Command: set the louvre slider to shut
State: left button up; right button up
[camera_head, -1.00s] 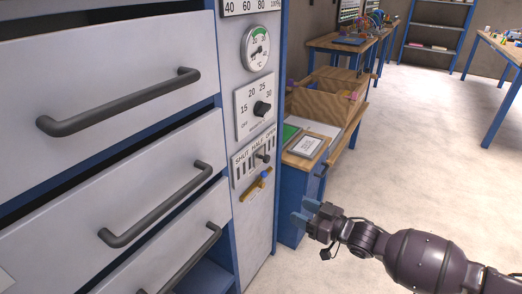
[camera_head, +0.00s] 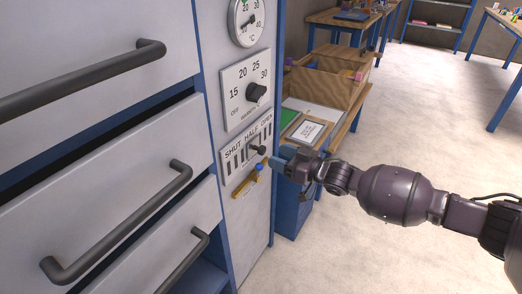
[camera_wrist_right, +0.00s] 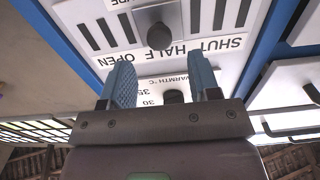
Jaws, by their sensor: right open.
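The louvre slider's dark knob (camera_head: 258,150) sticks out of a pale plate (camera_head: 230,158) marked SHUT, HALF and OPEN. It stands at about HALF, with dark slots to both sides of it. In the right wrist view the plate is upside down, and the knob (camera_wrist_right: 160,35) is by the word HALF, with SHUT to its right. My right gripper (camera_head: 268,163) is open and empty, with its blue fingers close to the knob, just right of and below it. In the wrist view the knob lies beyond the two fingertips (camera_wrist_right: 163,85). I cannot tell if they touch anything. My left gripper is out of view.
A warmth dial (camera_head: 256,92) and a round gauge (camera_head: 247,20) are above the slider. A yellow lever (camera_head: 245,186) is just below it. Drawers with bar handles (camera_head: 120,225) fill the left. A wooden bench (camera_head: 340,125) stands behind my right arm.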

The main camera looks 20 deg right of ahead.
aim_at(264, 150)
jog(key=b+x, duration=0.1)
jog(key=x, duration=0.4)
jog(key=shift+f, duration=0.2)
jog(key=shift+w+a+r, duration=0.15)
jog(key=shift+w+a, duration=0.2)
jog(key=shift+w, duration=0.15)
jog(key=shift+r, duration=0.1)
grip_shut()
